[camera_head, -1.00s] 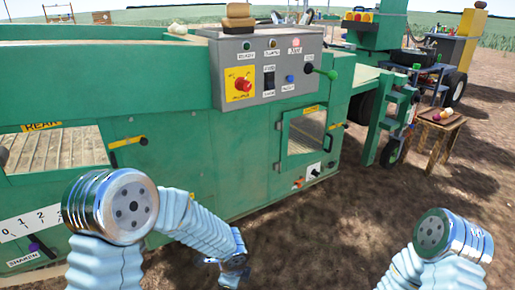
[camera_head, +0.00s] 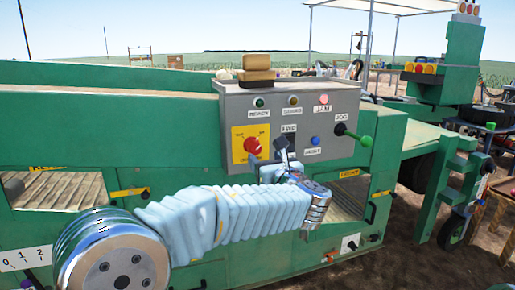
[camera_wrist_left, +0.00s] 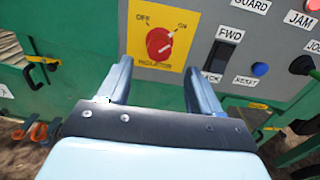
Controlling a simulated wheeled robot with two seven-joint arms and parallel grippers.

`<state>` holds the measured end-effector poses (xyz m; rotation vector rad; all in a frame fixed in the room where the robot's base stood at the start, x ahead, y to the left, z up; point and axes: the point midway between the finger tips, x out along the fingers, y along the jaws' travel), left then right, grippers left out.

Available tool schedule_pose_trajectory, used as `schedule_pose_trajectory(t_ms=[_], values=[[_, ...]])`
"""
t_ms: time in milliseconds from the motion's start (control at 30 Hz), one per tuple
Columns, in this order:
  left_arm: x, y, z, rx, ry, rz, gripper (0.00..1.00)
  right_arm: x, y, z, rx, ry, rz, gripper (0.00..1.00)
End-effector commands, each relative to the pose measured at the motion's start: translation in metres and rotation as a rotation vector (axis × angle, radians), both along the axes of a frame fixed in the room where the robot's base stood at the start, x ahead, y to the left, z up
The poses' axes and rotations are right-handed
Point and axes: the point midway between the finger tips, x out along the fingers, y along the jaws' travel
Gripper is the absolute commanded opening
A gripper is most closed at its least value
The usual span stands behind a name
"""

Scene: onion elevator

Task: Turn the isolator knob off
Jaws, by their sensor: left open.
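The isolator knob (camera_head: 252,146) is red and sits on a yellow plate (camera_head: 237,137) on the grey control box (camera_head: 218,105). In the left wrist view the knob (camera_wrist_left: 159,43) lies between and beyond my fingertips, below the words OFF and ON. A small light mark on it seems to face ON. My left gripper (camera_head: 268,156) is open and empty, just below and right of the knob in the head view. In the left wrist view its two fingers (camera_wrist_left: 157,68) reach toward the plate, apart from the knob. My right gripper is out of view.
A black FWD switch (camera_wrist_left: 218,57) and a blue RESET button (camera_wrist_left: 260,69) are right of the knob. A green-tipped jog lever (camera_head: 366,141) sticks out at the box's right. Brown blocks (camera_head: 257,68) sit on top of the box.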

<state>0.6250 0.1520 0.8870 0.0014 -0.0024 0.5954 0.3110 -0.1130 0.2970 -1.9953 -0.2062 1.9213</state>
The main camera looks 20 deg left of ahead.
Motion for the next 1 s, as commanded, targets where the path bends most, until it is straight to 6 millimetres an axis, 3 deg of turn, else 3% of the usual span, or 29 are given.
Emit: schedule_pose_trajectory(t_ms=[200, 400, 800, 1000], values=[[0.043, 0.030, 0.001, 0.000, 0.002, 0.004, 0.64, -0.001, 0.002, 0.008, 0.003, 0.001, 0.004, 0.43], [0.067, 0.045, 0.000, -0.002, 0.002, 0.001, 0.64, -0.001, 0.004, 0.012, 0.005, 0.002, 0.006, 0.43], [0.075, 0.050, -0.001, -0.002, 0.002, -0.001, 0.64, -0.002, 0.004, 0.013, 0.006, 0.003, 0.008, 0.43], [0.075, 0.050, -0.001, -0.003, 0.002, -0.001, 0.35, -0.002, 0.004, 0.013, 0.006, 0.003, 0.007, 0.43]])
